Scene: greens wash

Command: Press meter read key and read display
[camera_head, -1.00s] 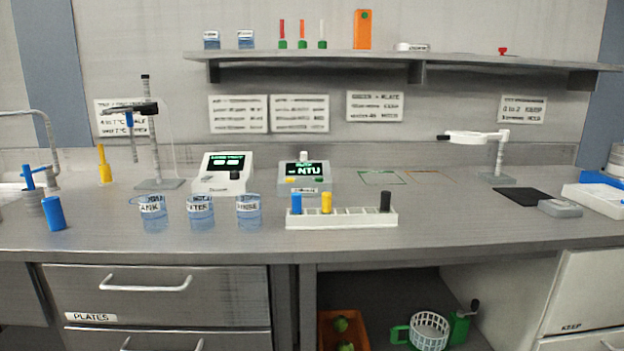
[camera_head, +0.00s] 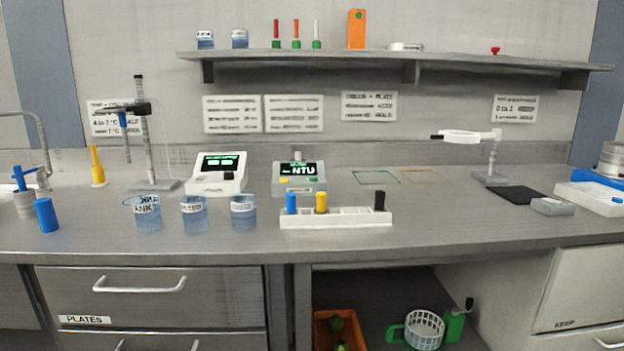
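A grey meter (camera_head: 315,188) stands on the bench near the middle, behind the white rack. Its dark display (camera_head: 304,169) shows green text ending in "NTU"; the smaller line above is too blurred to read. A yellow key (camera_head: 283,181) and a green key (camera_head: 312,180) sit on its front. A pale cap or knob stands up at its top. A second white instrument (camera_head: 205,186) stands to its left, with a lit green display (camera_head: 221,162) whose characters are unreadable, and a dark block on its front. Neither gripper is in view.
A white rack (camera_head: 340,218) with blue, yellow and black pieces stands in front of the meter. Three blue labelled beakers (camera_head: 194,222) stand left of it. A clamp stand (camera_head: 145,140) and a magnifier arm (camera_head: 468,137) flank the instruments. The bench front is clear.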

